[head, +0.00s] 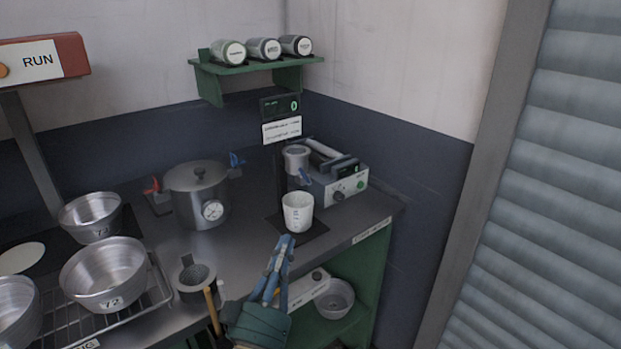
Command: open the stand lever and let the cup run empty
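The stand (281,175) is a dark post at the back right of the counter, with a small metal cup (296,158) held on it. A blue lever (305,176) shows just below that cup. A white cup (298,213) with markings stands upright on a dark plate under the lever. The insides of both cups are too small to read. My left gripper (285,240) is in front of and below the white cup in the picture. Its blue fingers lie close together at the tips with nothing between them. My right gripper is not in view.
A lidded pot with a gauge (200,197) stands left of the stand, between red and blue handles. A grey box with a knob (342,187) is behind right. A shelf (256,67) holds jars.

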